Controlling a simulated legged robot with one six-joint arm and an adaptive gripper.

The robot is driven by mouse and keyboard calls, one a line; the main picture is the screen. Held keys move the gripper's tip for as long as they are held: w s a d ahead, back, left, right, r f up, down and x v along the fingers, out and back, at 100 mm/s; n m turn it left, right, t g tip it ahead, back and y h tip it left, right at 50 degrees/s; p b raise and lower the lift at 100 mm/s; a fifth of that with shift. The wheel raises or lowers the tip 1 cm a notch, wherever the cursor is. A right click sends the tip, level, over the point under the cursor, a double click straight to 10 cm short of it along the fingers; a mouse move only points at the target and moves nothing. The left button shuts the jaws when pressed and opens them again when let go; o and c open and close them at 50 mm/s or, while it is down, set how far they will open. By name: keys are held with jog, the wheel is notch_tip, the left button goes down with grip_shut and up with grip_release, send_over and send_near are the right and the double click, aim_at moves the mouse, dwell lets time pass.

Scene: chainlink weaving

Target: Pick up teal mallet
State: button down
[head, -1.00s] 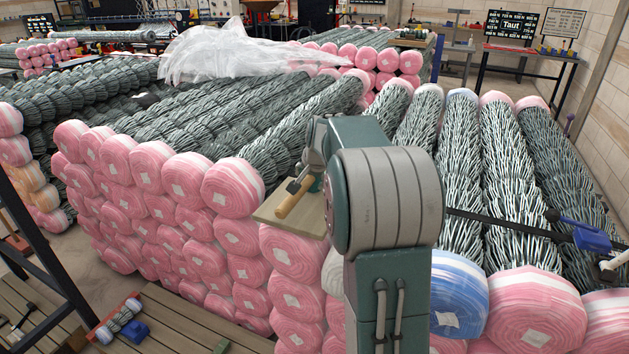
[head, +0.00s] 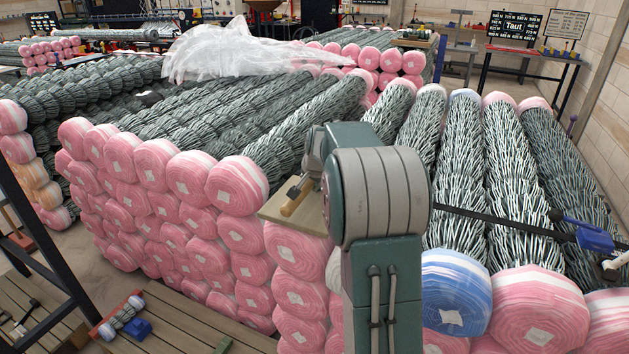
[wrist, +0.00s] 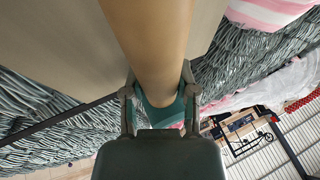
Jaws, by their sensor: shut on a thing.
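In the wrist view my gripper (wrist: 160,92) is shut on the teal mallet (wrist: 161,114). Its teal part sits between the two fingers, and a thick tan wooden part (wrist: 150,35) runs up past the fingertips to the top edge. In the head view my arm hides most of the gripper and its grasp. A tool with a tan wooden handle (head: 291,206) shows at the wooden board (head: 278,217), just left of my arm; I cannot tell whether it is the mallet.
The board rests on stacked pink-wrapped mesh rolls (head: 236,186). More mesh rolls (head: 455,170) lie to the right, with a dark bar and blue clamp (head: 592,239) across them. Clear plastic sheeting (head: 225,55) covers rolls behind. A dark post (head: 45,235) stands at left.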

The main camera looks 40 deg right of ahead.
jog(key=shift+r, duration=0.15)
jog(key=r, duration=0.3)
jog(key=shift+s+d+r, duration=0.2)
jog(key=shift+d+r, duration=0.05)
jog(key=s+d+r, duration=0.9)
jog(key=shift+s+d, duration=0.15)
jog(key=shift+s, duration=0.15)
